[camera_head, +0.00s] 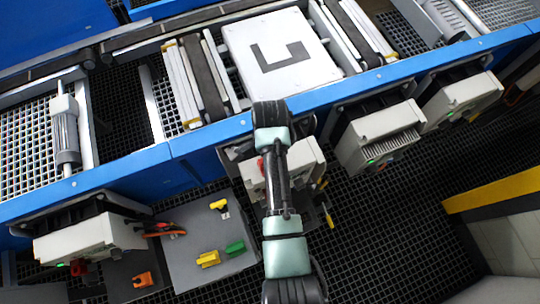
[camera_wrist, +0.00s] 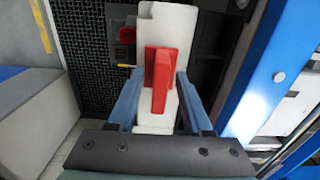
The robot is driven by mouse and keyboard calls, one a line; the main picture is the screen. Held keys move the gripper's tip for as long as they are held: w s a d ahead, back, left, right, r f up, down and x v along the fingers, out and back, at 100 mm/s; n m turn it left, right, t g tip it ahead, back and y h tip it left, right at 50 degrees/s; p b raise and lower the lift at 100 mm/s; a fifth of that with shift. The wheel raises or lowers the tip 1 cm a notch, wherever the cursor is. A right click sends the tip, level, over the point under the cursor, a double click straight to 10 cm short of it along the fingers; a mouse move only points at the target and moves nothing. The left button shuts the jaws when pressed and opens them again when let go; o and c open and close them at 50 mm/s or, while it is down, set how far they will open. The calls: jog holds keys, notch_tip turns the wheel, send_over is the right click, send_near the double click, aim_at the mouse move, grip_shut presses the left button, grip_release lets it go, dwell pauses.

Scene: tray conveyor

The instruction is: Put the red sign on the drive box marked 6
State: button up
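The red sign (camera_wrist: 160,78) is a red block with a raised grip, in the middle of the wrist view. My gripper (camera_wrist: 161,76) has its two blue fingers on either side of it, with the tips close against its sides. Behind the red sign is a pale drive box (camera_wrist: 185,25); I cannot tell whether they touch. In the head view a bit of the red sign (camera_head: 262,166) shows left of my arm, at the middle drive box (camera_head: 308,160) under the conveyor. My arm hides most of the gripper there. No number 6 is readable on any box.
A grey board (camera_head: 190,238) with a green piece (camera_head: 235,247) and yellow pieces (camera_head: 208,259) lies below left. Other drive boxes hang to the left (camera_head: 90,238) and right (camera_head: 380,135). The blue conveyor rail (camera_head: 210,140) runs above. Dark grating (camera_head: 400,220) is clear at lower right.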

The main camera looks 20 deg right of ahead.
jog(key=shift+r, duration=0.1)
notch_tip(320, 180, up, 11)
jog(key=shift+r, duration=0.15)
jog(key=shift+r+p, duration=0.35)
jog(key=shift+r, duration=0.15)
